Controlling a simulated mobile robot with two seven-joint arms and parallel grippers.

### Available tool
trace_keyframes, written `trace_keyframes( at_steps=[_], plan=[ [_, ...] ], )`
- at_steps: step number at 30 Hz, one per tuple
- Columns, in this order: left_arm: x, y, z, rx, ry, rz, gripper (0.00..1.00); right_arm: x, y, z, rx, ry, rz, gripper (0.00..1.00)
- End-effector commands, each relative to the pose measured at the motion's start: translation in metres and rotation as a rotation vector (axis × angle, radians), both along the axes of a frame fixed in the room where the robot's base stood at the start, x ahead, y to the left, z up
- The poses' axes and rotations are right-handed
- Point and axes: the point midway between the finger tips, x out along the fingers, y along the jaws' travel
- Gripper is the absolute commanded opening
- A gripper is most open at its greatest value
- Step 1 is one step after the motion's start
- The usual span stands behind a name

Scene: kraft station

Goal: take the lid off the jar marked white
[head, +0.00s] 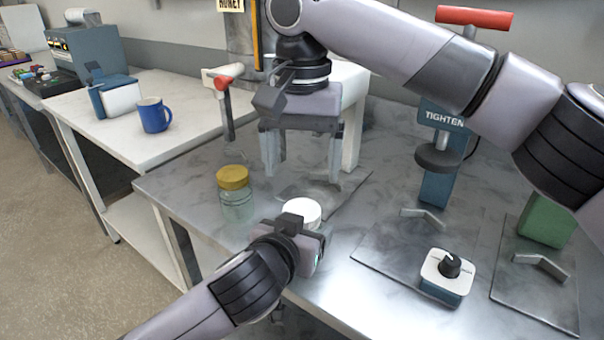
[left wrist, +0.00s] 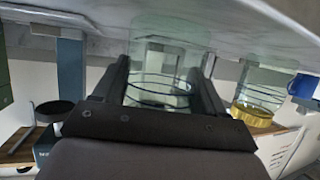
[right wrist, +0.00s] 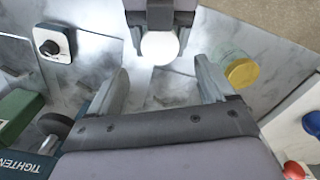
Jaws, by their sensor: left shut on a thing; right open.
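A jar with a white lid (head: 302,212) stands on the metal bench, its body mostly hidden behind my left gripper (head: 303,248) in the head view. In the left wrist view the clear glass of this jar (left wrist: 160,88) is between the two fingers, and the gripper is shut on it. The white lid also shows in the right wrist view (right wrist: 159,47). My right gripper (head: 302,170) is open and empty, pointing down above and behind the lid. I cannot read a mark on the jar.
A glass jar with a yellow lid (head: 233,178) stands just left of the held jar. A dial box (head: 447,274), a TIGHTEN post (head: 438,175) and a green block (head: 545,222) are to the right. A blue mug (head: 154,116) stands on the white side table.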

Motion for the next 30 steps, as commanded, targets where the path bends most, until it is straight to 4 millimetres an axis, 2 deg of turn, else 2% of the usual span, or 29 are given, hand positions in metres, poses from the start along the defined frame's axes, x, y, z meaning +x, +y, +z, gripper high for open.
trace_keyframes(
  at_steps=[2, 5, 12, 18, 23, 30],
  plan=[
    [0.0, 0.0, 0.0, 0.0, -0.001, 0.0, 0.0, 0.0, 0.0, 0.003, -0.001, 0.0, -0.042, 0.82],
    [0.0, 0.0, 0.0, 0.0, -0.001, 0.0, 0.0, 0.0, 0.0, -0.003, -0.002, 0.001, -0.063, 0.82],
    [0.0, 0.0, 0.0, 0.0, -0.001, 0.0, 0.0, 0.0, 0.0, -0.04, -0.002, 0.001, -0.062, 0.82],
    [0.0, 0.0, 0.0, 0.0, -0.001, 0.0, 0.0, 0.0, 0.0, -0.064, -0.001, 0.001, -0.062, 0.82],
    [0.0, 0.0, 0.0, 0.0, -0.001, 0.0, 0.0, -0.001, 0.0, -0.073, 0.0, 0.001, -0.061, 0.82],
    [0.0, 0.0, 0.0, 0.0, -0.001, 0.0, 0.0, 0.0, 0.0, -0.073, 0.0, 0.001, -0.061, 0.82]
  ],
)
